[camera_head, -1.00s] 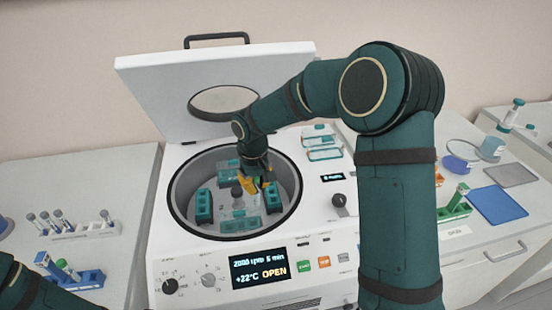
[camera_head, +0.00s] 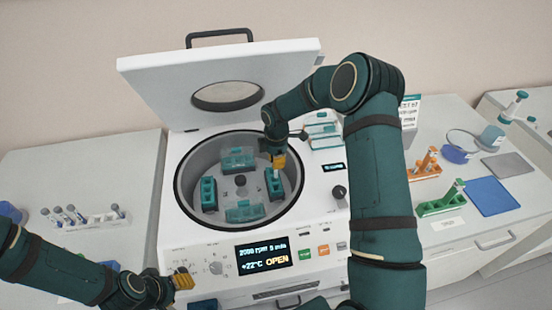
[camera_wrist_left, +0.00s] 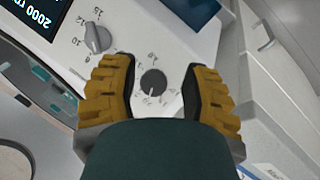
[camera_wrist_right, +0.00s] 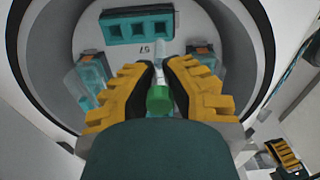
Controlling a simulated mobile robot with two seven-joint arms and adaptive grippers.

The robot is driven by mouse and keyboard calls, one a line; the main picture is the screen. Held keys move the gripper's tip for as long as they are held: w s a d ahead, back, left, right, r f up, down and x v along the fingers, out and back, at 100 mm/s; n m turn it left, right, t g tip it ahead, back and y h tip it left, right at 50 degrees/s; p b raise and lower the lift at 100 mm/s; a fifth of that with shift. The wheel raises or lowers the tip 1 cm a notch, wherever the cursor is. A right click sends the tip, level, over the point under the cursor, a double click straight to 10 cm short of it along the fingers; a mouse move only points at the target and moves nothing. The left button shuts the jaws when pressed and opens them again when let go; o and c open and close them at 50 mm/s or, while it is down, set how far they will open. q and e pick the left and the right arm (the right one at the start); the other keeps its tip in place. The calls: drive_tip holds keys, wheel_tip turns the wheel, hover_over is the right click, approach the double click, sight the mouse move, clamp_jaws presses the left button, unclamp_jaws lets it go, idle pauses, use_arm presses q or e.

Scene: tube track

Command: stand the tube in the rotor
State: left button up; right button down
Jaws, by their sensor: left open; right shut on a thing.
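The rotor (camera_head: 241,194) sits in the open centrifuge bowl, with teal buckets around its hub. My right gripper (camera_head: 278,161) is over the right-hand bucket (camera_head: 275,186), inside the bowl's rim. It is shut on a tube, whose green cap (camera_wrist_right: 159,99) and pale body (camera_wrist_right: 160,62) show between the fingers in the right wrist view. The tube's lower end is near a teal bucket (camera_wrist_right: 138,28); I cannot tell whether it is in a hole. My left gripper (camera_head: 183,280) is open and empty in front of the control panel, over a black knob (camera_wrist_left: 153,83).
The raised centrifuge lid (camera_head: 225,70) stands behind the bowl. A white rack (camera_head: 92,219) with several tubes is on the left bench. Green (camera_head: 441,203) and orange (camera_head: 420,169) racks and a blue mat (camera_head: 493,196) are on the right bench.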

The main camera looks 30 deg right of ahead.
sight(276, 178)
use_arm(q)
drive_tip(key=shift+f+b, duration=1.1)
drive_tip(key=shift+f, duration=0.05)
use_arm(e)
drive_tip(key=shift+f, duration=2.2)
use_arm(q)
drive_tip(key=shift+f+b, duration=0.65)
use_arm(e)
drive_tip(key=shift+f, duration=0.4)
use_arm(q)
drive_tip(key=shift+f, duration=0.1)
use_arm(e)
drive_tip(key=shift+f, duration=0.1)
use_arm(q)
drive_tip(key=shift+f+b, duration=0.25)
drive_tip(key=shift+b, duration=0.1)
use_arm(e)
drive_tip(key=shift+f, duration=0.35)
use_arm(q)
drive_tip(key=shift+f+b, duration=0.3)
drive_tip(key=shift+f, duration=0.05)
use_arm(e)
drive_tip(key=shift+f, duration=0.4)
use_arm(q)
drive_tip(key=shift+f+b, duration=0.25)
drive_tip(key=shift+b, duration=0.05)
use_arm(e)
drive_tip(key=shift+f, duration=0.35)
